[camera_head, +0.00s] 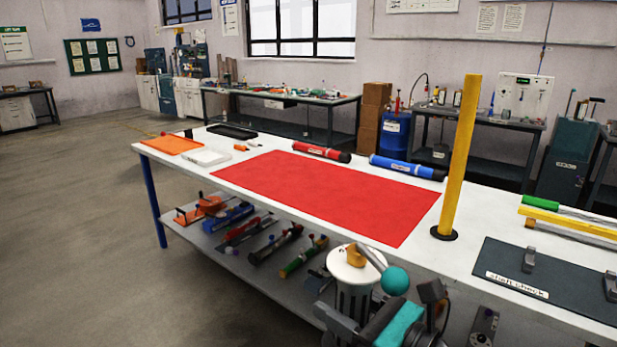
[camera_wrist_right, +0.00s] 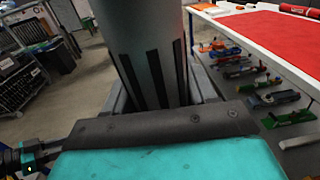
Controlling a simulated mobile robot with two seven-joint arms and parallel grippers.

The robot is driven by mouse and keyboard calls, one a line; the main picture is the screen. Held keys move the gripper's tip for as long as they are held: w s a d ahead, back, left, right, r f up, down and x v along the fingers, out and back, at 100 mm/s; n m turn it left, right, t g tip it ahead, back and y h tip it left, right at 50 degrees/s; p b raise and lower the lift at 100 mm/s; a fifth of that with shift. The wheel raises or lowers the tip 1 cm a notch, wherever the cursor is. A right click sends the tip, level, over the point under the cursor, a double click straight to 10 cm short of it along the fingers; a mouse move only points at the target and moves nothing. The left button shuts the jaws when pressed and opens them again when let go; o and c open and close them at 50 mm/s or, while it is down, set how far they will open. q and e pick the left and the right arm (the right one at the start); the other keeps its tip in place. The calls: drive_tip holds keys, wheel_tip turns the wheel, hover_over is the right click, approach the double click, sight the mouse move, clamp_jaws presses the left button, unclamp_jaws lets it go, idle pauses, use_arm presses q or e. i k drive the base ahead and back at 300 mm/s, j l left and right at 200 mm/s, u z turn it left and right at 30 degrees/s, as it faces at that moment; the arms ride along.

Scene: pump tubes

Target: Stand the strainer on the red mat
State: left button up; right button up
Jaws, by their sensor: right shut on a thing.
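The strainer (camera_head: 353,298) is a grey, slotted cylinder with a pale top, upright in front of the table's near edge in the head view. Its body (camera_wrist_right: 147,45) with dark slots fills the upper middle of the right wrist view. My right gripper (camera_wrist_right: 160,98) is shut on the strainer, with a dark finger on either side of its body. The strainer is off the table, and its lower end is hidden. The red mat (camera_head: 325,192) lies flat and bare on the white table, beyond and to the left of the strainer. My left gripper is not in view.
A tall yellow post (camera_head: 460,155) stands on a black base at the mat's right. Red (camera_head: 321,151) and blue (camera_head: 407,167) tubes lie behind the mat. A dark board (camera_head: 540,275) lies farther right. A lower shelf (camera_head: 225,258) under the table holds several tools.

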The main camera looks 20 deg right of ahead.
sight(307, 189)
drive_tip(key=i+j, duration=0.1)
drive_tip(key=i, duration=2.15)
drive_tip(key=l+z, duration=0.05)
drive_tip(key=l, duration=0.05)
